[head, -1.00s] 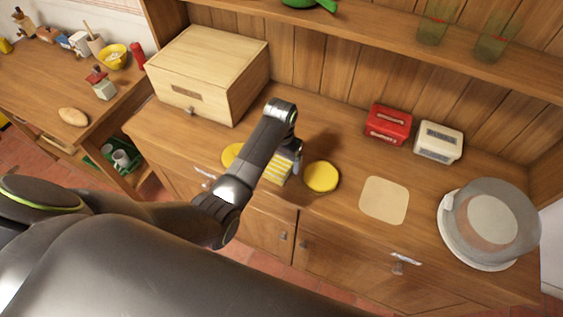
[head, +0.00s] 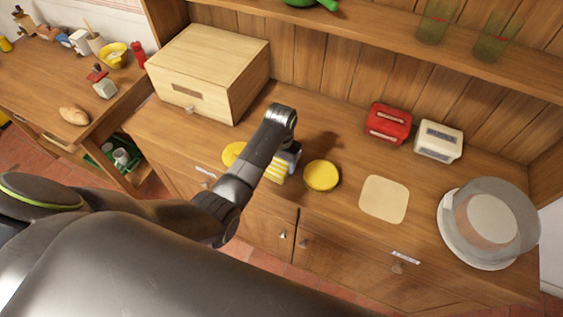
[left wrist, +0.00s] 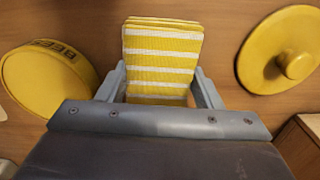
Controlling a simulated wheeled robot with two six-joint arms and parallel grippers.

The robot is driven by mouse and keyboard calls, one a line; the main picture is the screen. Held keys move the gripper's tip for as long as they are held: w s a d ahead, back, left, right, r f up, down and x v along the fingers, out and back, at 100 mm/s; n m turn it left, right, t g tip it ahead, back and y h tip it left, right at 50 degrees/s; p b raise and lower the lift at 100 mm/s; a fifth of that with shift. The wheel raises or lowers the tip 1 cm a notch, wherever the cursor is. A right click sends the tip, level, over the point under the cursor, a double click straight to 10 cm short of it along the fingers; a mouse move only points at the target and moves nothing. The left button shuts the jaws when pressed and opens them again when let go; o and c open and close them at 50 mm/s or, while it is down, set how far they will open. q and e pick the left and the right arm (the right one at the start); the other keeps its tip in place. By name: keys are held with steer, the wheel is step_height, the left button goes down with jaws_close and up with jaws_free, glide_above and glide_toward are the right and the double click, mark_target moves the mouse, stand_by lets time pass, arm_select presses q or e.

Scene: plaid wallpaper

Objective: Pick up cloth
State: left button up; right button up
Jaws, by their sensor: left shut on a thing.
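The cloth is folded, with yellow and white stripes. In the left wrist view the cloth (left wrist: 160,55) lies between the two grey fingers of my left gripper (left wrist: 160,88), which is shut on it. In the head view the cloth (head: 277,173) shows partly beside my left gripper (head: 288,160), low over the wooden counter; the wrist hides the rest. I cannot tell whether the cloth touches the counter. My right gripper is in neither view.
A yellow round tin (head: 321,175) stands right of the cloth, and another yellow round thing (head: 233,152) on its left. A wooden box (head: 207,75) stands behind left. A flat beige mat (head: 384,199), red (head: 388,123) and cream (head: 438,140) containers and a covered dish (head: 491,222) stand farther right.

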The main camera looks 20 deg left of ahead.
mark_target(281, 162)
arm_select(q)
steer(key=shift+r, duration=0.1)
step_height(281, 162, up, 10)
steer(key=b, duration=0.1)
steer(key=shift+b, duration=0.3)
steer(key=o, duration=0.5)
steer(key=shift+c, duration=0.2)
steer(key=c, duration=0.4)
